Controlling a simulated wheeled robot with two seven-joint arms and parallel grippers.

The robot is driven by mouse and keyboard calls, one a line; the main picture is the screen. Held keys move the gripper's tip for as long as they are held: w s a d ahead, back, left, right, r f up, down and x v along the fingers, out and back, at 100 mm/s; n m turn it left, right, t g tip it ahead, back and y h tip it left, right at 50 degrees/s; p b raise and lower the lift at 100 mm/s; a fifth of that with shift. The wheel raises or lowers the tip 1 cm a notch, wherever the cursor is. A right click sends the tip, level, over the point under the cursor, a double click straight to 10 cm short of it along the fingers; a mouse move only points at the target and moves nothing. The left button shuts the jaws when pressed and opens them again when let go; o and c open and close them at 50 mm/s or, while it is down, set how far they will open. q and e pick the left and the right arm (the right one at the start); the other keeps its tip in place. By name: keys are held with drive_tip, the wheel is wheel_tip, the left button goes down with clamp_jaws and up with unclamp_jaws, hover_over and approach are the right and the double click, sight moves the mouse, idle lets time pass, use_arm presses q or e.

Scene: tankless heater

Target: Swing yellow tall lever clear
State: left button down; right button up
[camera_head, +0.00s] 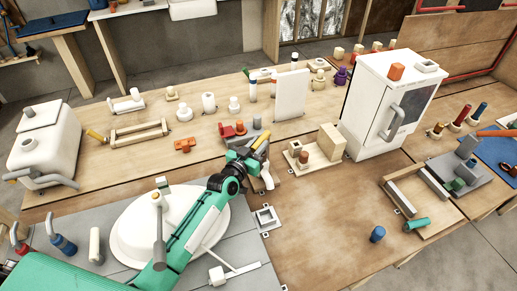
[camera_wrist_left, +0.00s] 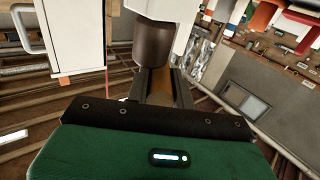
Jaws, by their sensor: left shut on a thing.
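My green left arm reaches in from the lower left in the head view. Its dark gripper (camera_head: 255,163) is at the middle of the bench, shut on the yellow tall lever (camera_head: 262,149). The lever's yellow upper part shows tilted beside the fingers; its lower part is mostly hidden by the gripper and the grey fixture. In the left wrist view the gripper (camera_wrist_left: 160,88) has a brownish strip between its fingers, in shadow. A dark brown cylinder (camera_wrist_left: 153,45) under a white part is just beyond the fingertips. My right gripper is not in view.
A red knob (camera_head: 240,127) stands just behind the gripper. A wooden block base with a brown peg (camera_head: 303,157) is to its right, before the white cabinet (camera_head: 386,108). A round white basin (camera_head: 130,232) lies partly under my arm. Bare wood (camera_head: 325,225) is free at front centre.

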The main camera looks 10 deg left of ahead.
use_arm(q)
drive_tip(key=shift+r, duration=0.15)
drive_tip(key=c, duration=1.2)
unclamp_jaws()
drive_tip(key=shift+s+a+f, duration=0.15)
drive_tip(key=shift+s+f, duration=0.1)
drive_tip(key=shift+s, duration=0.15)
drive_tip(key=b+v, duration=0.2)
drive_tip(key=v, duration=0.9)
drive_tip(key=shift+r, duration=0.25)
drive_tip(key=shift+c, duration=0.5)
